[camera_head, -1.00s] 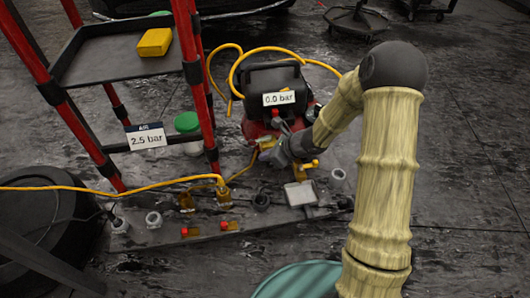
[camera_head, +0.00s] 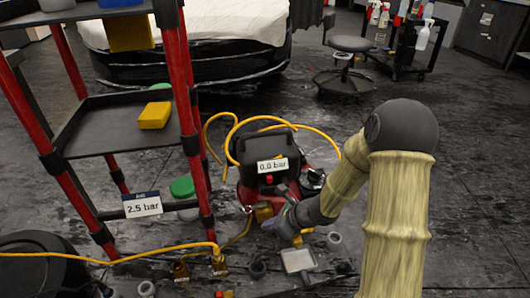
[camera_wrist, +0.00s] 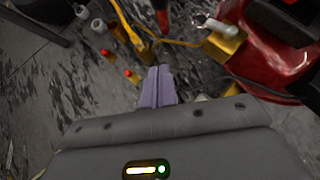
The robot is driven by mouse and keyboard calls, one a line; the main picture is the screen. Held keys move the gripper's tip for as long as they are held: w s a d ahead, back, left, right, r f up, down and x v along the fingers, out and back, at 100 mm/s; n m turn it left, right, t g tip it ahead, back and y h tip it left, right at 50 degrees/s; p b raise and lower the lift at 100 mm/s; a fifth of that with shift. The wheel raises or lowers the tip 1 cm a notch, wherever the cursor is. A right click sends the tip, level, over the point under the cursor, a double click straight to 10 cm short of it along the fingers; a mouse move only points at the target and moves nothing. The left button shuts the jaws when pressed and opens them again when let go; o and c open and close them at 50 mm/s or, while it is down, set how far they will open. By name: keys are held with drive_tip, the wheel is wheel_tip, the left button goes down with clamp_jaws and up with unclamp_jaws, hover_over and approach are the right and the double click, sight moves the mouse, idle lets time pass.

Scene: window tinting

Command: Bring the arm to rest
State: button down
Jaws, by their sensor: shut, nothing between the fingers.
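My arm (camera_head: 398,215) comes up from the bottom right in the head view, in pale ribbed sleeves with a dark elbow, and bends down to the left. My gripper (camera_head: 285,228) is at its end, low in front of the red and black compressor, partly hidden by the wrist. In the wrist view the two fingers of my gripper (camera_wrist: 157,75) lie together, shut and empty, above the dark floor. The compressor (camera_head: 268,148) carries a "0.0 bar" label and also shows in the wrist view (camera_wrist: 270,45), to the right of the fingers.
A red-posted rack (camera_head: 185,120) with dark shelves and a yellow block (camera_head: 155,115) stands left, labelled "2.5 bar" (camera_head: 142,205). Yellow hose (camera_head: 100,252) runs across. Small fittings lie near the bottom. A stool (camera_head: 345,75), cart (camera_head: 400,50) and covered car (camera_head: 190,40) stand behind. Floor at right is clear.

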drive_tip(key=s+d+r+n+g+h+p, duration=0.1)
drive_tip(key=s+d+r+n+h+p, duration=0.25)
drive_tip(key=s+r+n+p, duration=0.35)
drive_tip(key=s+d+r+n+h+p, duration=0.2)
drive_tip(key=s+d+r+n+p, duration=0.15)
drive_tip(key=r+n, duration=0.65)
drive_tip(key=s+d+r+n+g+h+p, duration=0.1)
drive_tip(key=s+d+r+n+h+p, duration=0.1)
drive_tip(key=s+d+r+n+p, duration=0.6)
drive_tip(key=w+a+r+p, duration=0.1)
drive_tip(key=a+r+p, duration=0.1)
drive_tip(key=r+p, duration=1.6)
drive_tip(key=w+a+r+m+p, duration=0.1)
drive_tip(key=w+r+p, duration=0.1)
drive_tip(key=r+p, duration=1.6)
wheel_tip(320, 180, up, 4)
drive_tip(key=shift+a, duration=0.35)
drive_tip(key=shift+w, duration=0.1)
drive_tip(key=shift+d+f, duration=0.1)
